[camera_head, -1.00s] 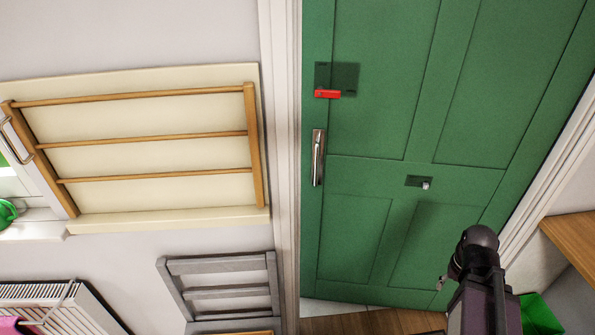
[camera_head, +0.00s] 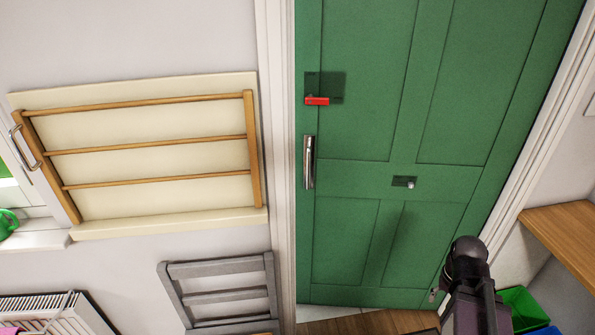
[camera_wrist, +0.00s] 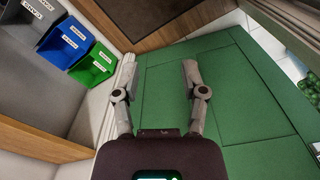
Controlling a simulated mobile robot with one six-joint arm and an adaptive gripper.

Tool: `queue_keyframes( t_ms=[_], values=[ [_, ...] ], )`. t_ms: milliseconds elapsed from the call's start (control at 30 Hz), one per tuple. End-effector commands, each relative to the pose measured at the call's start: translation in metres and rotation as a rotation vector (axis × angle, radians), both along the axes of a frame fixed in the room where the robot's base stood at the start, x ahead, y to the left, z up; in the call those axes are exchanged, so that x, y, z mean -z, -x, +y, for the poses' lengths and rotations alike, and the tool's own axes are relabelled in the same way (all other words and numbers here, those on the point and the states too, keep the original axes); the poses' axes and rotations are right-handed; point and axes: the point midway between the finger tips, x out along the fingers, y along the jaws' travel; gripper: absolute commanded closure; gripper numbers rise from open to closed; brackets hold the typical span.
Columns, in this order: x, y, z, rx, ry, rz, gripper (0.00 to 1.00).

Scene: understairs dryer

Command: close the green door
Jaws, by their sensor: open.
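The green door (camera_head: 360,140) fills the middle of the head view inside a white frame. It has a silver handle (camera_head: 309,162) at its left edge, a red latch piece (camera_head: 317,101) above it and a small silver knob (camera_head: 411,184). A gap with pale floor shows below its lower left corner. In the wrist view the green door (camera_wrist: 245,105) lies beyond and to the right of my gripper (camera_wrist: 192,82). Its two fingers are spread and empty. Whether they touch the door is unclear. In the head view only my arm shows, at the lower right.
A wooden drying rack (camera_head: 150,150) hangs on the left wall, with a grey folding chair (camera_head: 222,290) below it. A wooden shelf (camera_head: 565,235) is at the right. Green, blue and grey bins (camera_wrist: 92,62) stand at upper left in the wrist view.

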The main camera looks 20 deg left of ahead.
Motion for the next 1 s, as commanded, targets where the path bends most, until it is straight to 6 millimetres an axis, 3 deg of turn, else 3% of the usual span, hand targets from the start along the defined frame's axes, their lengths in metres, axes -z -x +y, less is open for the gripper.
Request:
queue_keyframes(
  t_ms=[267, 433, 467, 567, 767, 867, 1000],
  values=[
    [0.001, -0.001, 0.0, -0.005, 0.003, -0.003, 0.45],
    [0.005, -0.014, 0.002, -0.068, 0.047, -0.043, 0.45],
    [0.006, -0.018, -0.011, -0.083, 0.062, -0.057, 0.45],
    [0.01, -0.037, -0.018, -0.182, 0.136, -0.116, 0.45],
    [0.01, -0.097, 0.001, -0.531, 0.385, -0.288, 0.45],
    [0.003, -0.132, 0.023, -0.757, 0.551, -0.378, 0.45],
    [-0.015, -0.176, 0.067, -1.091, 0.808, -0.487, 0.45]
  ],
)
